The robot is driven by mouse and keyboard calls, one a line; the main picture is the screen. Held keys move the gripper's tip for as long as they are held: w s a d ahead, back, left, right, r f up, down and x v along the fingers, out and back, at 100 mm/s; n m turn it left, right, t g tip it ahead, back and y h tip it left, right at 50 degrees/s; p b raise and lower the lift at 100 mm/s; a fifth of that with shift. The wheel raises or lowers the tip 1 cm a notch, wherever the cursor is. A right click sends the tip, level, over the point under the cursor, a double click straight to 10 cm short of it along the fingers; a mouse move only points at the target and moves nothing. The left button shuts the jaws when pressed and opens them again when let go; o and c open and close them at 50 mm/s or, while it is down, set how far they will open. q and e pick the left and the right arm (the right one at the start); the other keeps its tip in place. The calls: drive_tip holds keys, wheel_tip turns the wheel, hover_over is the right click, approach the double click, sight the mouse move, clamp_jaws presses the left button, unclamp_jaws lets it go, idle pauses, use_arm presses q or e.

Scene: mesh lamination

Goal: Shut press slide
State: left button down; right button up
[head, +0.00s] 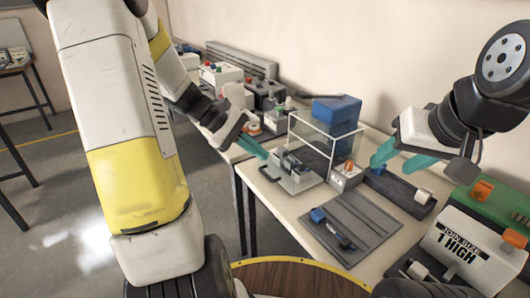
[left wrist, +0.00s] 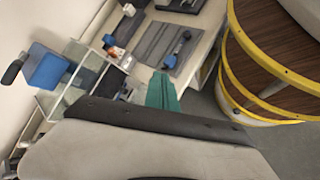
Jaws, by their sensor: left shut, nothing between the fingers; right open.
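The press (head: 337,110) has a blue top and a clear box-shaped guard; its blue part also shows in the left wrist view (left wrist: 45,68). Its grey slide (head: 297,184) sticks out from the guard toward the table's left edge, with a dark fixture on it and a dark handle (head: 268,173) at its outer end. My left gripper (head: 258,152) is shut and empty, its teal fingers just above and behind the handle; whether they touch it I cannot tell. The fingers also show in the left wrist view (left wrist: 162,92). My right gripper (head: 402,158) is open and empty, right of the press.
A small white box with an orange button (head: 346,177) stands beside the press. A grey mat (head: 365,222) holds a blue-ended tool (head: 330,226). A green and white machine (head: 472,240) stands at the right. Several devices line the far table. A wood-topped round surface (head: 300,280) is at the front.

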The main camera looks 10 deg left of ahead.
use_arm(q)
drive_tip(key=w+a+f+n+t+h, duration=0.1)
drive_tip(key=w+a+f+n+t, duration=0.5)
drive_tip(key=a+f+n, duration=0.3)
drive_tip(key=w+a+f+n+t+h, duration=0.2)
drive_tip(key=w+a+f+n+t, duration=0.5)
drive_tip(key=f, duration=0.3)
drive_tip(key=shift+g, duration=0.7)
drive_tip(key=x, duration=1.2)
drive_tip(key=shift+s+d+f, duration=0.1)
drive_tip(key=shift+d+f, duration=0.15)
drive_tip(key=shift+f, duration=0.1)
drive_tip(key=shift+d, duration=0.1)
drive_tip(key=x, duration=1.5)
drive_tip(key=shift+w+d+f, duration=0.1)
drive_tip(key=shift+w+f, duration=0.05)
drive_tip(key=shift+w, duration=0.1)
drive_tip(key=shift+w+d, duration=0.35)
drive_tip(key=shift+w, duration=0.05)
drive_tip(key=shift+d, duration=0.1)
drive_tip(key=shift+r, duration=0.2)
